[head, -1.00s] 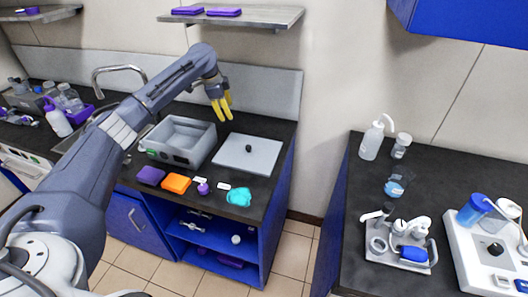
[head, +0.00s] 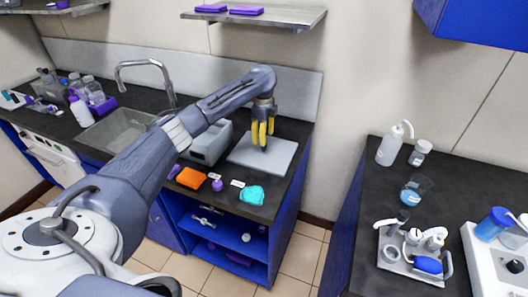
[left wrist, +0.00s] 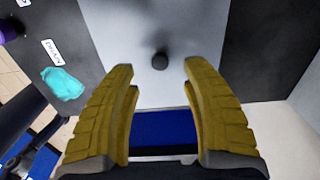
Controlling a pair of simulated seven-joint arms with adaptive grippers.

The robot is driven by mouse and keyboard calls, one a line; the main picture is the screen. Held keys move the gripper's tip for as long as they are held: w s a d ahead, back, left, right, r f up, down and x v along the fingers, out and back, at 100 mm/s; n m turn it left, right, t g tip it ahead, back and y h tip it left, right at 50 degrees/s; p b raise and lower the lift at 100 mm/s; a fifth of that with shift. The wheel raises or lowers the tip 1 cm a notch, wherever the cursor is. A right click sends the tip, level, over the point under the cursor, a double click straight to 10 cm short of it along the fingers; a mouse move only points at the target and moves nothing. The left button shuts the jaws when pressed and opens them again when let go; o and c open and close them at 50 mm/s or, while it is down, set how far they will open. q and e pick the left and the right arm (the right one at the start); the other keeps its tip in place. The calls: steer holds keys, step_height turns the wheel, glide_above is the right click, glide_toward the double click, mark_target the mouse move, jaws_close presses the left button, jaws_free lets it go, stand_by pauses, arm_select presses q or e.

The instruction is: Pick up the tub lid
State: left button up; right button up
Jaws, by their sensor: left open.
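The tub lid (head: 262,156) is a flat grey plate with a small dark knob. It lies on the black counter to the right of the grey tub (head: 207,144). My left gripper (head: 262,138) has yellow fingers pointing down over the lid. In the left wrist view the lid (left wrist: 185,25) lies below the open, empty fingers (left wrist: 160,85), and the black knob (left wrist: 159,61) shows between and just beyond the fingertips. I cannot tell whether the fingers touch the lid. My arm hides part of the tub. My right gripper is not in view.
An orange block (head: 190,178), a purple knobbed item (head: 217,184), small labels and a turquoise cloth-like item (head: 251,195) lie along the counter's front edge. The sink (head: 118,132) is at left. A separate bench (head: 380,200) with bottles and a tray stands right, across a floor gap.

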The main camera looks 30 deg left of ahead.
mark_target(264, 149)
arm_select(q)
steer(key=shift+d+f, duration=0.1)
steer(key=shift+f, duration=2.75)
steer(key=shift+c, duration=0.2)
jaws_close()
